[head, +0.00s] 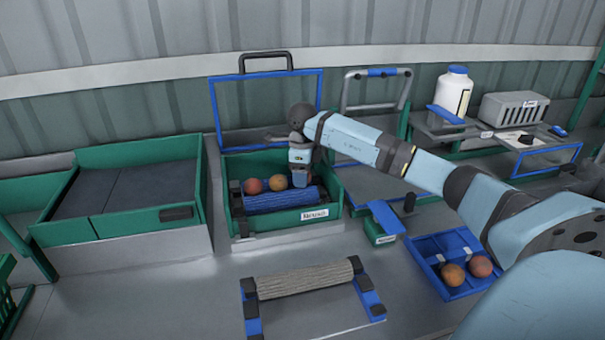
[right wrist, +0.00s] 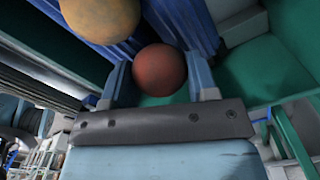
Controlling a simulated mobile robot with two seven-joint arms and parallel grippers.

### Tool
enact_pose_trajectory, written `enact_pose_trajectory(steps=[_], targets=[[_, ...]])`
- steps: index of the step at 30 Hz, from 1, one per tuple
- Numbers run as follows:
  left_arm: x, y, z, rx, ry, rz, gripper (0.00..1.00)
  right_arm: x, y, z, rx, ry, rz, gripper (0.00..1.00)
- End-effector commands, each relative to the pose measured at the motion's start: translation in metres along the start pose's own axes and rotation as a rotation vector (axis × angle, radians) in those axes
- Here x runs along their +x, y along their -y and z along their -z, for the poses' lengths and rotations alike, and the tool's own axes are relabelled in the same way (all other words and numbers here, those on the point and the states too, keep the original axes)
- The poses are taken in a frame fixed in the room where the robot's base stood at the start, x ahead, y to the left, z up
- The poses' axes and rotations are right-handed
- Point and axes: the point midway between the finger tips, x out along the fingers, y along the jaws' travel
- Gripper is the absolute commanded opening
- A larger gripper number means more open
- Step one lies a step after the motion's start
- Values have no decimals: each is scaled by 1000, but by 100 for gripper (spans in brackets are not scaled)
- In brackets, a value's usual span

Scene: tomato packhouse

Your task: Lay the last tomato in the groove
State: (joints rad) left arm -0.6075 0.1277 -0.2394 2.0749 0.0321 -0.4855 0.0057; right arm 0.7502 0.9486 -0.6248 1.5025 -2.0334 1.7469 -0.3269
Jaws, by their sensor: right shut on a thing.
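My right gripper (head: 302,181) reaches down into the open green box (head: 336,190) at the right end of the blue grooved holder (head: 280,200). In the right wrist view it is shut on a red tomato (right wrist: 160,70), which sits between the two fingers. The head view hides this tomato behind the gripper. The wrist view shows the tomato close to the blue grooved surface (right wrist: 195,25); I cannot tell whether it touches. A red tomato (head: 253,186) and an orange tomato (head: 278,182) lie in the groove to the left. The orange one also shows in the wrist view (right wrist: 98,18). My left gripper is out of view.
A blue divided tray (head: 430,248) with two more tomatoes stands at the right. A grey roller (head: 305,278) on blue supports lies in front of the box. A small green-and-blue block (head: 383,222) stands right of the box. The box's blue-framed lid (head: 216,105) stands up behind.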

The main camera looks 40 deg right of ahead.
Motion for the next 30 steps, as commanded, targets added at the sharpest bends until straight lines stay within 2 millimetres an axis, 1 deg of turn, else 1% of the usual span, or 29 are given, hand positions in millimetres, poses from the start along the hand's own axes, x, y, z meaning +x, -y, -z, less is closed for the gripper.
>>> enact_pose_trajectory(steps=[11, 24, 25, 28, 29, 30], targets=[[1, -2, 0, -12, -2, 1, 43, 2, 0, 0, 0, 0, 0, 42], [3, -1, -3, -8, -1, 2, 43, 8, 0, 0, 0, 0, 0, 42], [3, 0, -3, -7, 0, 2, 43, 8, 0, 0, 0, 0, 0, 56], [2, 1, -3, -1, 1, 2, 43, 8, 0, 0, 0, 0, 0, 79], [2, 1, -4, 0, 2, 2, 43, 8, 0, 0, 0, 0, 0, 83], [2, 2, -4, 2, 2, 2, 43, 8, 0, 0, 0, 0, 0, 83]])
